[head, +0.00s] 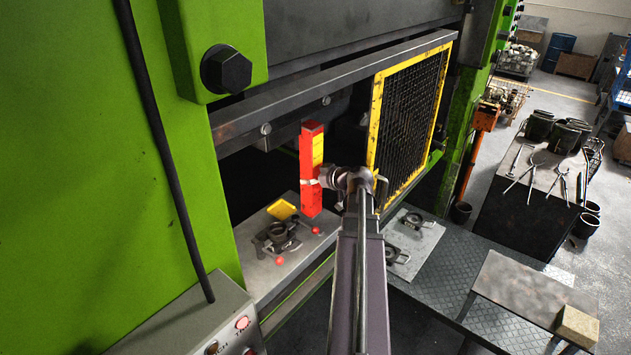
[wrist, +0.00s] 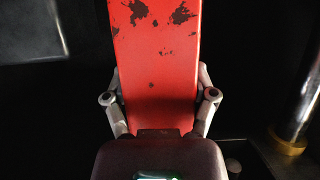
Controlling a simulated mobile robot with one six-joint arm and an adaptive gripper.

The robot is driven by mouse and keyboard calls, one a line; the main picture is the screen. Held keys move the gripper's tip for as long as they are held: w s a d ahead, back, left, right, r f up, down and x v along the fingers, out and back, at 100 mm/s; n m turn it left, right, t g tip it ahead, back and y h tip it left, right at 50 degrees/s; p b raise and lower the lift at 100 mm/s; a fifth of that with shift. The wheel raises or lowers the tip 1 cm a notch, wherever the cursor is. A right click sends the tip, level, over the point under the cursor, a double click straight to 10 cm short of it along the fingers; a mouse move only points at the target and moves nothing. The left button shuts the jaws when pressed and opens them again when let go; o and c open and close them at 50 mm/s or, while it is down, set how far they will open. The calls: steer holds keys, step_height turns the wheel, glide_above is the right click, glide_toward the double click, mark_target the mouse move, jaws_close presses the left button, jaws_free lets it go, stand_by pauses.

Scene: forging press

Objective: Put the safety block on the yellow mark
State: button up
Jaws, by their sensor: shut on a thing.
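The safety block (head: 306,170) is a tall red bar with a yellow face, upright inside the press opening in the head view. My gripper (head: 318,182) is shut on it around its lower middle. In the wrist view the worn red face of the block (wrist: 157,60) stands between the two fingers of my gripper (wrist: 160,105). The yellow mark (head: 281,209) is on the grey press bed, left of the block's lower end. The block's bottom appears above the bed, but the exact gap is hard to tell.
A die fixture (head: 277,238) with red knobs sits on the press bed (head: 262,278) just in front of the mark. A yellow-framed mesh guard (head: 409,110) stands right of my arm. Green press columns (head: 95,130) flank the opening. A small bench (head: 520,290) is at lower right.

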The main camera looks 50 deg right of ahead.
steer(key=b+x, duration=0.6)
steer(key=x, duration=1)
steer(key=shift+f, duration=0.25)
stand_by(1.0)
steer(key=shift+w+f+b, duration=0.1)
steer(key=shift+f+b, duration=0.25)
steer(key=shift+b, duration=0.25)
stand_by(1.0)
steer(key=o, duration=1.2)
steer(key=shift+a, duration=0.1)
